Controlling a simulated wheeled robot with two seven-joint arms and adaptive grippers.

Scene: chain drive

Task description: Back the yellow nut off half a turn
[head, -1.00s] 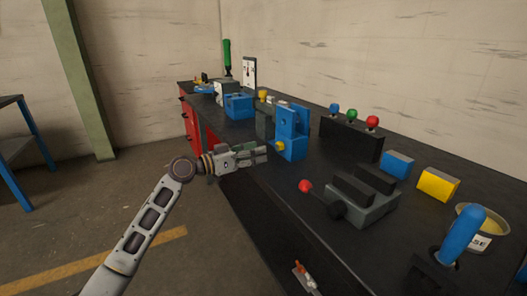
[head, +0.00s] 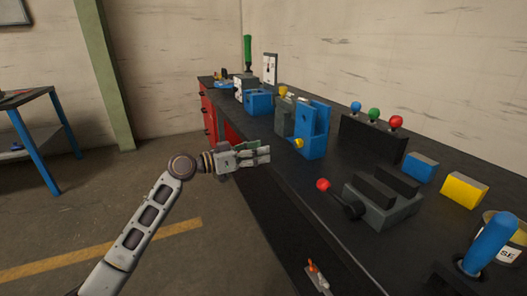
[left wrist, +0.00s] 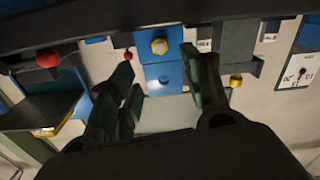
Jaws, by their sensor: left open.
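The yellow nut (head: 298,142) sits on the near-left face of an upright blue block (head: 314,128) by the bench's front edge. In the left wrist view the nut (left wrist: 160,46) appears as a hexagon on the blue block (left wrist: 162,76). My left gripper (head: 269,154) is open and empty, with its fingers pointing toward the nut and a gap between them. In the left wrist view the nut shows between the two fingertips, beyond them. My right gripper is not in view.
A grey vise-like fixture (head: 382,204) with a red-ended lever (head: 323,184) stands right of the block. A black box (head: 372,140) carries blue, green and red knobs. Blue (head: 421,168) and yellow (head: 464,189) blocks lie further right. The space in front of the bench is free.

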